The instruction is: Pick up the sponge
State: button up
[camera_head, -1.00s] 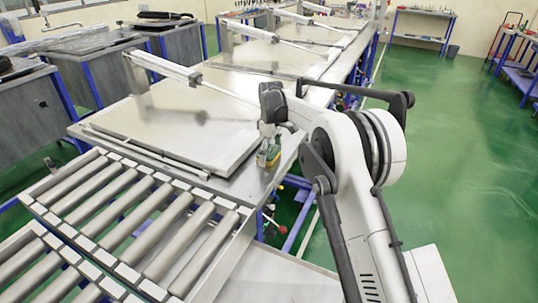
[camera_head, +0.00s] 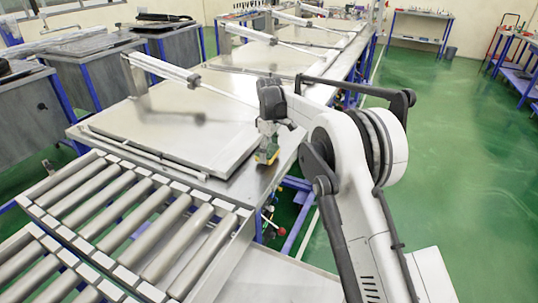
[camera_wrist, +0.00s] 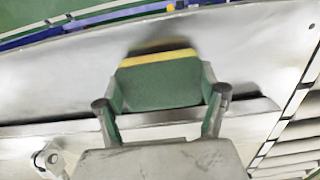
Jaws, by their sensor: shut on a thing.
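The sponge (camera_wrist: 160,82) is green with a yellow layer along its far edge in the wrist view. It sits between the two fingers of my gripper (camera_wrist: 161,104), which is shut on it. In the head view the sponge (camera_head: 267,155) is a small green and yellow block under my wrist, near the right edge of the metal table (camera_head: 228,182). The fingers hide part of it there. A dark shadow lies on the metal just beyond the sponge in the wrist view; the exact gap to the table is hard to tell.
A large flat metal lid (camera_head: 170,120) with a pneumatic cylinder (camera_head: 160,68) lies left of my gripper. A roller conveyor (camera_head: 135,205) is at the front left. More lid stations stand behind. Green floor (camera_head: 450,170) on the right is clear.

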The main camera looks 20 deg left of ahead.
aim_at(268, 150)
jog(key=r, duration=0.3)
jog(key=shift+s+a, duration=0.2)
jog(key=shift+s, duration=0.1)
jog(key=s+a+r+b, duration=0.2)
jog(key=s+a+r, duration=0.4)
jog(key=s, duration=0.3)
jog(key=shift+r, duration=0.25)
jog(key=shift+o, duration=0.3)
jog(key=shift+s, duration=0.1)
jog(key=c, duration=0.3)
jog(key=shift+c, duration=0.2)
